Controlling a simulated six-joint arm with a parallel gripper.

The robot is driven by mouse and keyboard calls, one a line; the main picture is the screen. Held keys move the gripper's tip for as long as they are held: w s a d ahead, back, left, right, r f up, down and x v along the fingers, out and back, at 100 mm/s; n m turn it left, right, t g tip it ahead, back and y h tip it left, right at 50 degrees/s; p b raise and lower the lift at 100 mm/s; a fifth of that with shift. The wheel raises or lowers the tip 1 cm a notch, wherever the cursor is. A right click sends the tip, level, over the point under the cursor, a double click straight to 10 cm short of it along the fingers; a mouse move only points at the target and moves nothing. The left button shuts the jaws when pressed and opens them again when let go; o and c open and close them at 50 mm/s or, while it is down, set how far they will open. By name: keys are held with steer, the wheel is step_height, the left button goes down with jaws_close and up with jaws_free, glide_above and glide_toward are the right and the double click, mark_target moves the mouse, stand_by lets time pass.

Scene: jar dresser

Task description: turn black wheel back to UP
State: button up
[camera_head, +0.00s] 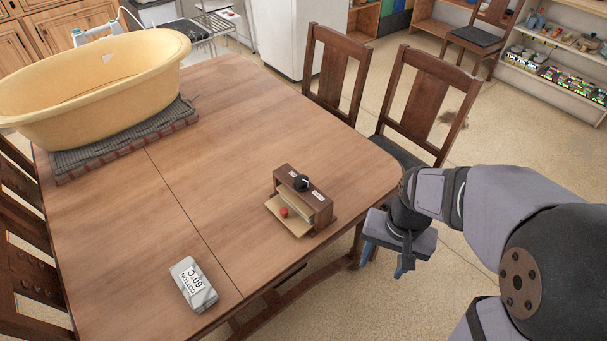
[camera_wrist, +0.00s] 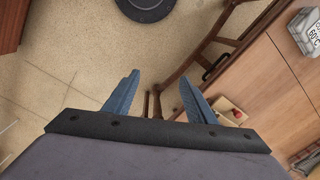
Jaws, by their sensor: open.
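A black wheel (camera_head: 301,183) sits on top of a small brown wooden box (camera_head: 312,206) near the right edge of the table. Small white labels lie on either side of the wheel, too small to read. A drawer with a red knob (camera_head: 284,212) stands out from the box's front. My gripper (camera_head: 385,262) is open and empty, beyond the table's right edge, to the right of the box. In the wrist view its two blue fingers (camera_wrist: 155,100) are spread apart over the floor. The box shows partly there (camera_wrist: 228,110), behind the right finger; the wheel cannot be made out clearly.
A white block marked "COTTON 60°C" (camera_head: 194,284) lies at the table's front. A yellow tub (camera_head: 95,85) stands on a grey mat (camera_head: 125,140) at the left. Two chairs (camera_head: 420,100) stand at the far right edge. The table's middle (camera_head: 215,150) is clear.

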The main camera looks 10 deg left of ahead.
steer(key=w+a+r+m+y+p, duration=0.1)
steer(key=w+a+m, duration=0.3)
steer(key=w, duration=0.3)
steer(key=w+a+r+m+p, duration=0.25)
steer(key=w+m, duration=0.25)
steer(key=w, duration=0.3)
steer(key=m+t+y+p, duration=0.1)
steer(key=m+y+p, duration=0.15)
steer(key=m, duration=0.65)
glide_toward(302, 179)
steer(key=f, duration=0.1)
steer(key=shift+p+x, duration=1.1)
steer(key=shift+x, duration=2.55)
steer(key=shift+a, duration=0.15)
steer(key=c, duration=1)
